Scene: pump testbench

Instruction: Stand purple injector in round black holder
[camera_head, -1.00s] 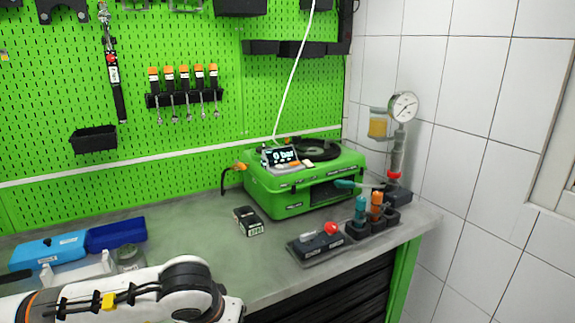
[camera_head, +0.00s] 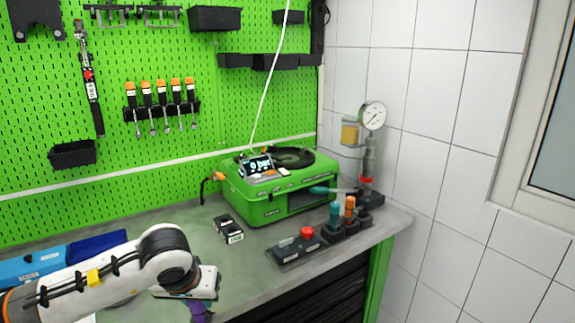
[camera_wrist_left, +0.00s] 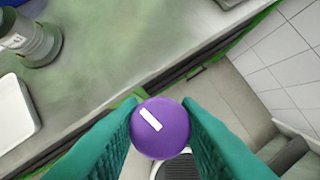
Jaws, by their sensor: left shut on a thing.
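My left gripper (camera_head: 203,290) is low in the head view, above the bench's front edge. It is shut on the purple injector (camera_head: 200,314), which hangs below it and is partly cut off by the frame. In the left wrist view, the injector's round purple end (camera_wrist_left: 160,128) with a white bar sits between the two teal fingers. The round black holder (camera_head: 365,219) is at the right end of a row of black holders and looks empty. A teal injector (camera_head: 335,214) and an orange injector (camera_head: 350,207) stand in the row's other holders. My right gripper is not in view.
A black switch box (camera_head: 293,249) with a red button stands left of the holders. The green pump tester (camera_head: 275,205) and a pressure gauge (camera_head: 373,115) stand behind. A small black box (camera_head: 228,229) lies on the bench. Bare bench (camera_head: 245,262) lies between gripper and switch box.

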